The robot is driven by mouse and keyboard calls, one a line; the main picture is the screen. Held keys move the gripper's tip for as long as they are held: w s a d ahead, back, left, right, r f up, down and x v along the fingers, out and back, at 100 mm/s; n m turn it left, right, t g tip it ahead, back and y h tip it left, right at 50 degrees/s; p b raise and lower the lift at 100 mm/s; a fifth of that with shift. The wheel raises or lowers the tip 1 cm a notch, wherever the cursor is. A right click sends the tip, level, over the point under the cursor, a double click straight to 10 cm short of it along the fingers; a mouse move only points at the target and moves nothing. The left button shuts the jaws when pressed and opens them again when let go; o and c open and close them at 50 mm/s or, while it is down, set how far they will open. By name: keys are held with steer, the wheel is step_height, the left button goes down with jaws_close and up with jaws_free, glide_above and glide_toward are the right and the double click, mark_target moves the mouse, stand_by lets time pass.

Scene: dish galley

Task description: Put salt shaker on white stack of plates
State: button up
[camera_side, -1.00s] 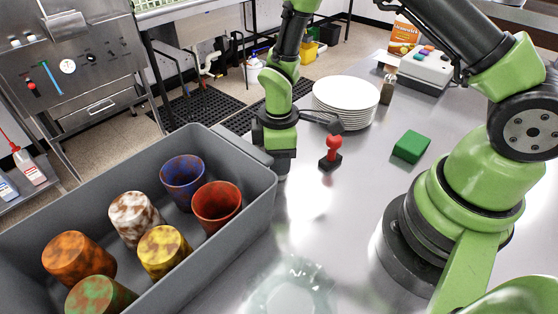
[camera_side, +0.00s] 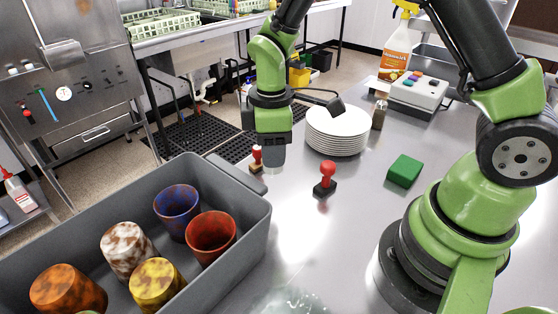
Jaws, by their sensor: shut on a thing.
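My gripper (camera_side: 272,140) points down, shut, above the counter beside the grey bin. A small greyish piece, seemingly the salt shaker (camera_side: 273,157), shows below the jaws; most of it is hidden by them. It is apart from the plates.
A brown shaker (camera_side: 379,113) stands right of the plates. A red-knobbed stamp (camera_side: 325,182), another stamp (camera_side: 256,160) and a green block (camera_side: 404,171) are on the counter. The grey bin (camera_side: 225,172) holds several cups. A spray bottle (camera_side: 396,50) and a button box (camera_side: 418,92) stand behind.

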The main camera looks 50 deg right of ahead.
steer(key=w+d+r+m, duration=0.1)
steer(key=w+d+r, duration=0.1)
steer(key=d, duration=0.4)
steer(key=w+d+r, duration=0.2)
steer(key=w+d, duration=0.1)
steer(key=d, duration=0.2)
steer(key=s+d+r+m, duration=0.1)
steer(key=s+d+r, duration=0.1)
steer(key=d, duration=0.7)
steer(key=s+d+r, duration=0.1)
steer(key=d, duration=0.7)
step_height(320, 180, down, 4)
steer(key=shift+f, duration=2.2)
steer(key=shift+f, duration=0.2)
steer(key=o, duration=1)
steer(key=shift+c, duration=0.2)
steer(key=shift+r, duration=0.15)
